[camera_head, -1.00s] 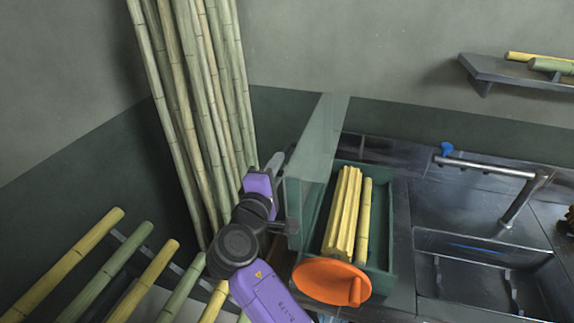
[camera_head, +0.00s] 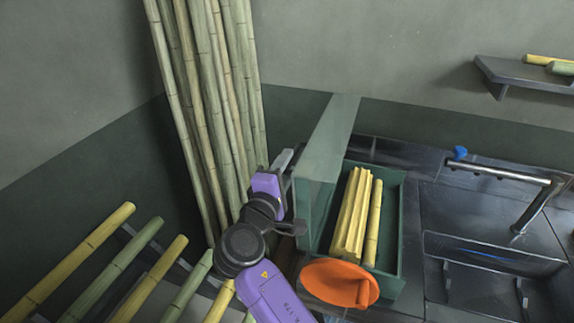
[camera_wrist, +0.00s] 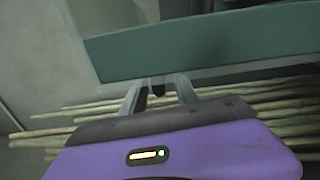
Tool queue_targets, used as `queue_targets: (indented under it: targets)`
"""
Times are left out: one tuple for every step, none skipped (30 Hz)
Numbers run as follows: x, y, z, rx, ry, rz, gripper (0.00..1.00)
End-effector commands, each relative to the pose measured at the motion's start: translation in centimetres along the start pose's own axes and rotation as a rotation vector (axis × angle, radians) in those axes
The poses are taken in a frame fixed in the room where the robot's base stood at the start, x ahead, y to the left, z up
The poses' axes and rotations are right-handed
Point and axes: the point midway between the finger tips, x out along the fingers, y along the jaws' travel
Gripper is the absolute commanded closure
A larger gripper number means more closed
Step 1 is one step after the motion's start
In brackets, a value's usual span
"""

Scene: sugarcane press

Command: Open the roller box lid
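The roller box (camera_head: 398,230) is a dark green open-topped box right of centre in the head view. Yellow fluted and plain rollers (camera_head: 352,215) lie inside, and an orange disc with a knob (camera_head: 338,284) is at its front.
Tall bamboo-like canes (camera_head: 208,110) lean in the corner behind my gripper. More canes (camera_head: 115,268) lie slanted on a rack at lower left. A metal sink (camera_head: 485,250) with a tap (camera_head: 500,172) is to the right. A wall shelf (camera_head: 515,78) is at upper right.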

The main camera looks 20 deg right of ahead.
Motion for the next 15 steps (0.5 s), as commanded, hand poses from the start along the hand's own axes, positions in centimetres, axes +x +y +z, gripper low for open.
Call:
queue_targets:
  targets:
    - [-0.6,-0.1,-0.1,0.0,0.003,0.001,0.64]
    - [-1.0,-0.1,-0.1,0.0,0.003,0.001,0.64]
    - [-1.6,-0.2,-0.1,-0.001,0.003,0.001,0.64]
    - [-2.0,-0.2,-0.1,0.0,0.003,0.001,0.64]
    - [-2.6,-0.2,-0.1,0.001,0.004,0.001,0.64]
    - [-3.3,-0.2,-0.2,0.001,0.005,0.002,0.64]
    - [-3.8,-0.2,-0.2,0.001,0.004,0.002,0.64]
    - [-4.3,-0.2,-0.2,0.0,0.005,0.002,0.64]
    - [-4.9,-0.2,-0.1,0.0,0.004,0.001,0.64]
    - [-5.3,-0.2,-0.1,0.001,0.004,0.001,0.64]
    - [-5.7,-0.2,-0.1,0.001,0.004,0.001,0.64]
    - [-6.2,-0.1,-0.1,0.001,0.004,0.001,0.64]
    - [-6.5,-0.1,-0.1,0.002,0.003,0.001,0.64]
    - [-6.7,-0.1,-0.1,0.002,0.002,0.001,0.64]
    - [-7.0,-0.1,-0.1,0.001,0.002,0.001,0.64]
